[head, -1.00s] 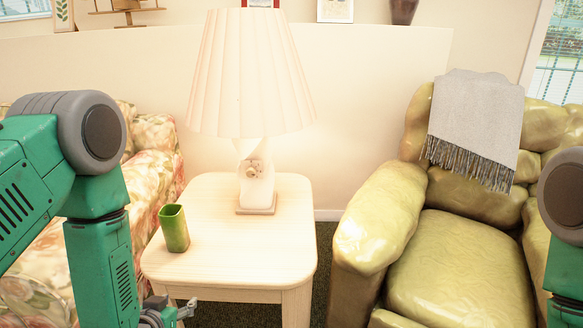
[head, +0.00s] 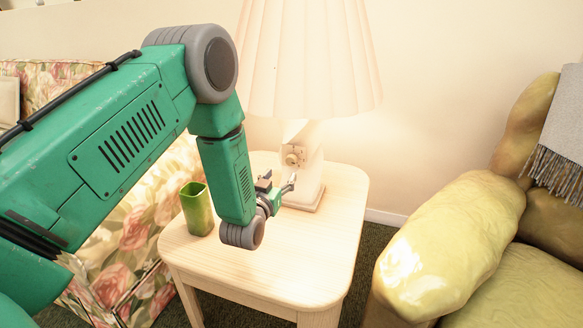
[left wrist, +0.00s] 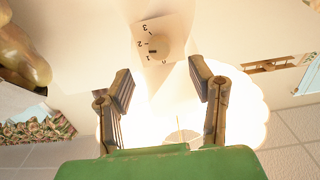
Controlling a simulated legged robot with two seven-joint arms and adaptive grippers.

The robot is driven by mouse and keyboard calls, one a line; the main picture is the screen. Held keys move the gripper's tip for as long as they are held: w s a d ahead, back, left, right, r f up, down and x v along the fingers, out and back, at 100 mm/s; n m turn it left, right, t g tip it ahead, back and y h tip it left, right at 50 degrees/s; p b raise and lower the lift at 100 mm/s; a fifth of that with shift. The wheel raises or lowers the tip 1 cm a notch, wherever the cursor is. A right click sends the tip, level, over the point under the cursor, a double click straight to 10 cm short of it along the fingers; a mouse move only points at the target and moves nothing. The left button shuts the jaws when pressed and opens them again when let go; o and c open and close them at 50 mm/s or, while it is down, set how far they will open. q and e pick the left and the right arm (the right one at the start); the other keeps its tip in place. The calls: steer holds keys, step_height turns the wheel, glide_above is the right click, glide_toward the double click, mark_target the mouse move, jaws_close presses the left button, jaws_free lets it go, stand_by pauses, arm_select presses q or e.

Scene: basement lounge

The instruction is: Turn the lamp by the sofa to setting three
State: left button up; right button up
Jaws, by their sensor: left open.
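The lamp (head: 310,60) is lit, with a pleated shade and a pale base (head: 308,185) upright on a light wood side table (head: 335,215). A round knob (head: 294,157) is on the base's front. In the left wrist view the knob (left wrist: 157,45) sits on a plate marked 1, 2 and 3; a dark mark shows on its side near the 1, but I cannot read the setting surely. My left gripper (head: 279,182) is open and empty, in front of and a little below the knob. In the left wrist view its fingers (left wrist: 160,72) are spread, apart from the knob. My right gripper is out of view.
A green square cup (head: 197,209) stands on the table just left of my left forearm. A floral sofa (head: 130,220) is at the left, a shiny yellow-green armchair (head: 440,240) at the right with a grey throw (head: 562,140). The table's right side is clear.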

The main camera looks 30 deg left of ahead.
mark_target(290, 163)
arm_select(q)
steer(key=b+x, duration=0.1)
steer(key=x, duration=0.6)
steer(key=shift+d+b, duration=0.15)
steer(key=shift+b, duration=0.25)
steer(key=shift+w+a, duration=0.25)
steer(key=shift+w, duration=0.15)
steer(key=shift+d, duration=0.1)
steer(key=shift+c, duration=0.8)
jaws_close()
